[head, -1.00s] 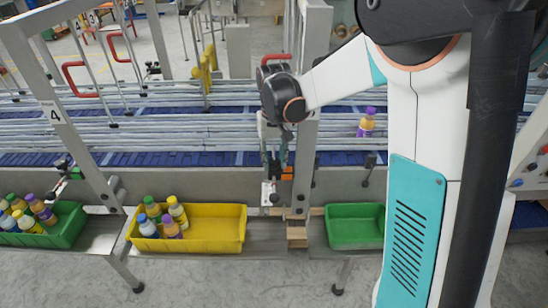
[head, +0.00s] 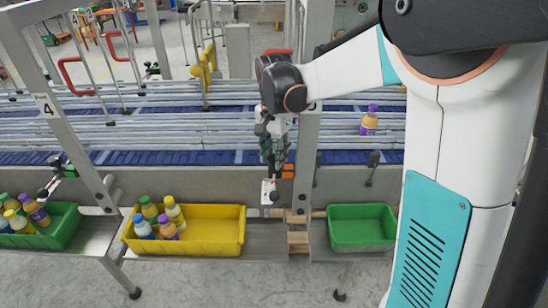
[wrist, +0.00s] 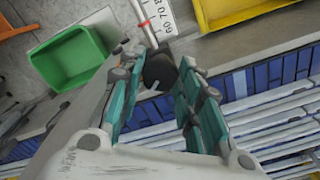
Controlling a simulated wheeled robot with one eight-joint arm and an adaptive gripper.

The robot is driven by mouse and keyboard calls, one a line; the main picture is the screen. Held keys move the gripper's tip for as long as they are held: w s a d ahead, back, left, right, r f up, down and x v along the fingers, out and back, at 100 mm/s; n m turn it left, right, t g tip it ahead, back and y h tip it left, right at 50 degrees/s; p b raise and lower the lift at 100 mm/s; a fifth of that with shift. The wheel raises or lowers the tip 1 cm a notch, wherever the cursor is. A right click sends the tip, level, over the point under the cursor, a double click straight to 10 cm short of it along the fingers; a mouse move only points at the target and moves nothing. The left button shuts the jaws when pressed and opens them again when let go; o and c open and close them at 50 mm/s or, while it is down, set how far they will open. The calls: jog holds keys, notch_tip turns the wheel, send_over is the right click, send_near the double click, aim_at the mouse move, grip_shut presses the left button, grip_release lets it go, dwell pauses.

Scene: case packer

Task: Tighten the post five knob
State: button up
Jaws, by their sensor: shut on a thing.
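A dark round knob (wrist: 160,70) shows between the fingertips of my gripper in the wrist view. My gripper (wrist: 170,75) is shut on it, with a teal-and-grey finger on each side. In the head view my gripper (head: 270,165) points down in front of the conveyor's side wall, beside a grey upright post; the held knob cannot be made out there. A white scale plate (wrist: 158,15) with numbers lies just beyond the knob in the wrist view. It also shows below my gripper in the head view (head: 268,188).
A yellow bin (head: 215,230) with several bottles stands left of the post. An empty green bin (head: 362,227) stands right. Another green bin (head: 62,232) with bottles is at far left. Guide rails run behind my gripper; a purple-capped bottle (head: 369,122) stands among them.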

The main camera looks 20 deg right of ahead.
aim_at(273, 158)
jog(key=m+b, duration=0.1)
jog(key=m, duration=0.3)
jog(key=shift+w+m+b, duration=0.1)
jog(key=shift+m+b, duration=0.4)
jog(key=shift+m, duration=1.3)
jog(key=o, duration=1)
jog(key=shift+o, duration=0.2)
notch_tip(273, 158, up, 12)
